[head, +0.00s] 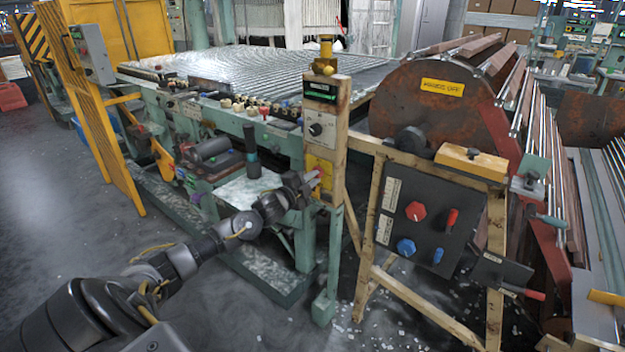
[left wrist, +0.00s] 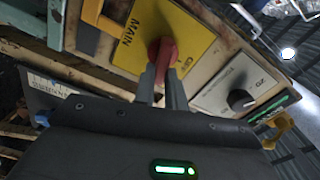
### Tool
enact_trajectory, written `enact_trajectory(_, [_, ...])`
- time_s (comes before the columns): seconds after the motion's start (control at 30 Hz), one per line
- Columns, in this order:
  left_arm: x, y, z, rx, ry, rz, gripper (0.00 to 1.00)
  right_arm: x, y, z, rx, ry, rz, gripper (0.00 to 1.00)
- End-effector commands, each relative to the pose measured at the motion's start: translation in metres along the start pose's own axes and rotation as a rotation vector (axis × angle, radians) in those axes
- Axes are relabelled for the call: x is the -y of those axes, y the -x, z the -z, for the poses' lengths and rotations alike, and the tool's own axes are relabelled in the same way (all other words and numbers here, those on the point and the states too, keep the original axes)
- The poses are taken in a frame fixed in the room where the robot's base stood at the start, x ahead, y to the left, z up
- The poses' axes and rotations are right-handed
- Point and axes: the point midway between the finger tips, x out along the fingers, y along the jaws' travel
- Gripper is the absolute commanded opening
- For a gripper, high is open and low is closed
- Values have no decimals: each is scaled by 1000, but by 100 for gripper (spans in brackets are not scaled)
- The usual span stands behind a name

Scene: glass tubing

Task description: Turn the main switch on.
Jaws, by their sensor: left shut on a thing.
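The main switch is a red handle (left wrist: 163,55) on a yellow plate (left wrist: 190,28) marked MAIN. In the head view the plate (head: 313,162) sits on the upright post of the machine, left of the centre frame. My left gripper (head: 309,186) reaches it from the lower left. In the left wrist view the fingers of the left gripper (left wrist: 161,90) are shut on the red handle, one on each side. Whether the switch stands at on or off cannot be told. My right gripper is not in view.
Above the plate are a black selector knob (head: 316,129) and a green-lit display (head: 320,91). A dark control panel (head: 425,225) with red and blue knobs stands to the right on a wooden frame. A large rusty drum (head: 425,110) is behind. Floor at left is clear.

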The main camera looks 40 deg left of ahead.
Motion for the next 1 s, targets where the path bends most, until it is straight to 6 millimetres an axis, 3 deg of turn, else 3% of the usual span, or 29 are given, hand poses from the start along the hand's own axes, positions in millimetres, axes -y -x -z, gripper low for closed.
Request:
enact_trajectory(0.4, [-6, 0, -1, 0, -249, -3, 0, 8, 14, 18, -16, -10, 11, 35])
enact_trajectory(1.0, [-7, 0, -1, -1, -315, -4, 0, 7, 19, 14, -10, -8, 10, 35])
